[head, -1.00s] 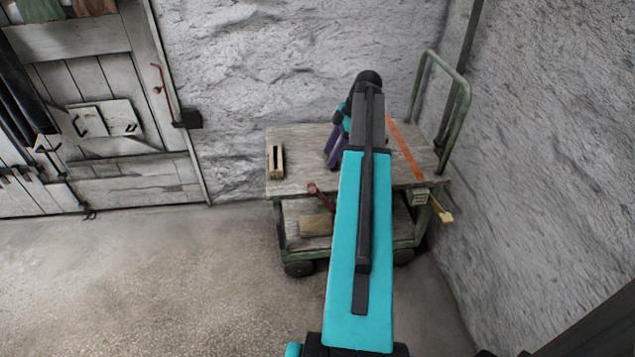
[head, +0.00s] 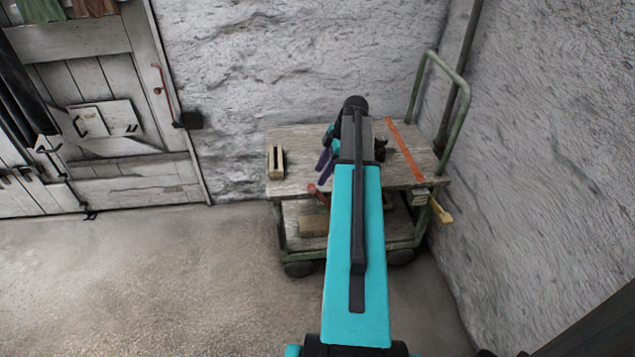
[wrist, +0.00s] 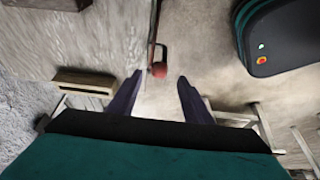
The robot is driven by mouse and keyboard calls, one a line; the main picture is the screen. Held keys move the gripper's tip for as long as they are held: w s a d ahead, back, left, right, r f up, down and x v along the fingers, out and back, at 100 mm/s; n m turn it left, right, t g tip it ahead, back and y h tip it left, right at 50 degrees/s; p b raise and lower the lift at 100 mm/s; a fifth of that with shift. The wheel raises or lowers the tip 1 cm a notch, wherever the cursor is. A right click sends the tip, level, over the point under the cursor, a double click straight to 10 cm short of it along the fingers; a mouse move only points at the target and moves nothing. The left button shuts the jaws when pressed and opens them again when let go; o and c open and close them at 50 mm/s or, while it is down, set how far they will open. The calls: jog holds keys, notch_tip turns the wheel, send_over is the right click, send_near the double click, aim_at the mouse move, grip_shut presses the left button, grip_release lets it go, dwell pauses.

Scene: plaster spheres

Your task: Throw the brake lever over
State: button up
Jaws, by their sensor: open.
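A lever with a red knob (head: 313,189) sticks out at the front edge of the wooden cart (head: 290,170), and my arm hides part of it in the head view. In the wrist view its dark bar runs down from the top edge to the red knob (wrist: 158,71), which appears between my fingertips. My gripper (head: 323,170) has purple fingers and is open and empty near the cart's front edge, close to the knob. The gripper also shows in the wrist view (wrist: 160,77). I cannot tell whether a finger touches the knob.
A slotted wooden block (head: 276,162) stands at the cart top's left end. A yellow-handled part (head: 441,212) juts from the right end, below the green push handle (head: 462,100). Rough walls close in behind and right. The floor (head: 150,270) to the left is clear.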

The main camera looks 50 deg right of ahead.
aim_at(314, 185)
jog(key=shift+x, duration=3.1)
